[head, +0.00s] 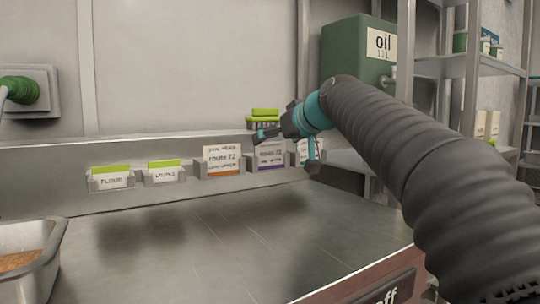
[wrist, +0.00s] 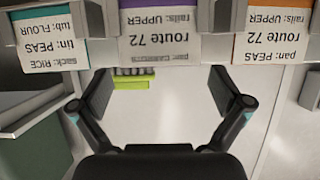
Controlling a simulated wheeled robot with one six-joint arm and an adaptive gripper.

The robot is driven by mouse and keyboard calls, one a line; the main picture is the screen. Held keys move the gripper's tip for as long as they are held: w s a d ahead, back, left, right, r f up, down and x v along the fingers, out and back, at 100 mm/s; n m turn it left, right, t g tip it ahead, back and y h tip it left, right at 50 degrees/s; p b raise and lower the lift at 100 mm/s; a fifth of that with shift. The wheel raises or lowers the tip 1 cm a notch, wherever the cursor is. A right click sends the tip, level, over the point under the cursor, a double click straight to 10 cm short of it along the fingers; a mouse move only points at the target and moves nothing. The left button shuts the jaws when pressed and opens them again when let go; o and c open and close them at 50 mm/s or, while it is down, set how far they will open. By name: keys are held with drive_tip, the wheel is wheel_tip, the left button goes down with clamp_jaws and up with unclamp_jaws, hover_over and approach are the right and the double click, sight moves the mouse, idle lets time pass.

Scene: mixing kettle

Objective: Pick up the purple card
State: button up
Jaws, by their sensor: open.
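The purple card (head: 271,153) is a white card with a purple strip along its bottom edge. It stands in a holder on the back ledge, between an orange-striped card (head: 222,160) and a third card (head: 304,152). In the wrist view the purple card (wrist: 160,42) appears upside down, reading "route 72" and "rails: UPPER". My gripper (head: 286,150) is open and empty in front of the holders. In the wrist view its fingers (wrist: 162,88) are spread to either side of the purple card, and I see no contact.
The orange card (wrist: 272,45) and a teal-edged card (wrist: 48,40) flank it closely in the wrist view. Green-topped label holders (head: 111,178) stand farther left. A green sponge-like block (head: 264,117) sits behind the ledge. A metal pan (head: 30,245) stands front left; the steel counter's middle is clear.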

sight(270, 142)
drive_tip(key=shift+x, duration=1.6)
drive_tip(key=c, duration=0.5)
drive_tip(key=shift+r, duration=0.1)
drive_tip(key=shift+r+p, duration=0.4)
drive_tip(key=shift+r, duration=0.25)
wheel_tip(270, 142, up, 3)
drive_tip(key=shift+f+p, duration=0.2)
drive_tip(key=shift+p, duration=0.25)
drive_tip(key=s+d+r, duration=0.7)
drive_tip(key=d, duration=0.1)
drive_tip(key=shift+s+d, duration=0.35)
drive_tip(key=shift+s, duration=0.05)
